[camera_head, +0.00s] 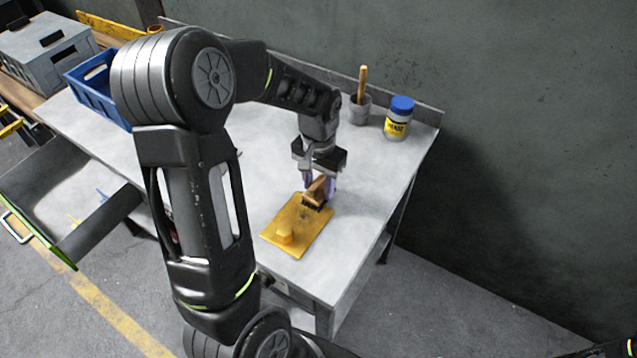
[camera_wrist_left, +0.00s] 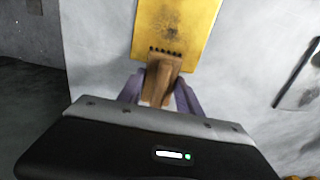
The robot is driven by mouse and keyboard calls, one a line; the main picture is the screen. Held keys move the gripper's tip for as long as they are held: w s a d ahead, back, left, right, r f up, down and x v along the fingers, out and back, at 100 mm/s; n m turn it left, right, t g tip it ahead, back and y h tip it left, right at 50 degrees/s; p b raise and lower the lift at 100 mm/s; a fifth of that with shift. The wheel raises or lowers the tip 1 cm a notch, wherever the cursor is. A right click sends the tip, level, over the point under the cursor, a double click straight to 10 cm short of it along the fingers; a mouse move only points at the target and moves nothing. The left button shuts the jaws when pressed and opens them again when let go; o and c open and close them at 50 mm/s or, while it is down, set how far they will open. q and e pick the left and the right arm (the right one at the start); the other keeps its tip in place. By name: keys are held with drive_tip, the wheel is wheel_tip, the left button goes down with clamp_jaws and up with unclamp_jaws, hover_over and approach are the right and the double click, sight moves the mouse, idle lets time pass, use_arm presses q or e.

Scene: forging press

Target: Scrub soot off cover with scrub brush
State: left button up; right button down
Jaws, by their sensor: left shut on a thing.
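My left gripper (camera_head: 318,187) is shut on the wooden scrub brush (camera_head: 315,194), over the far end of the cover. I cannot tell whether the bristles touch the cover.
A grey cup (camera_head: 360,110) with a wooden handle in it and a blue-lidded yellow jar (camera_head: 398,120) stand at the back of the workbench (camera_head: 262,180). A blue crate (camera_head: 92,95) is at the left. The bench's right side is clear.

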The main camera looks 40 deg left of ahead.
use_arm(q)
drive_tip(key=shift+s+d+f, duration=0.1)
drive_tip(key=shift+s+d, duration=0.05)
drive_tip(key=shift+s, duration=0.85)
drive_tip(key=shift+s+d, duration=0.1)
drive_tip(key=shift+s, duration=0.85)
drive_tip(key=shift+s+d+p, duration=0.1)
drive_tip(key=shift+s+p, duration=0.2)
drive_tip(key=shift+s, duration=1.5)
drive_tip(key=shift+w, duration=0.1)
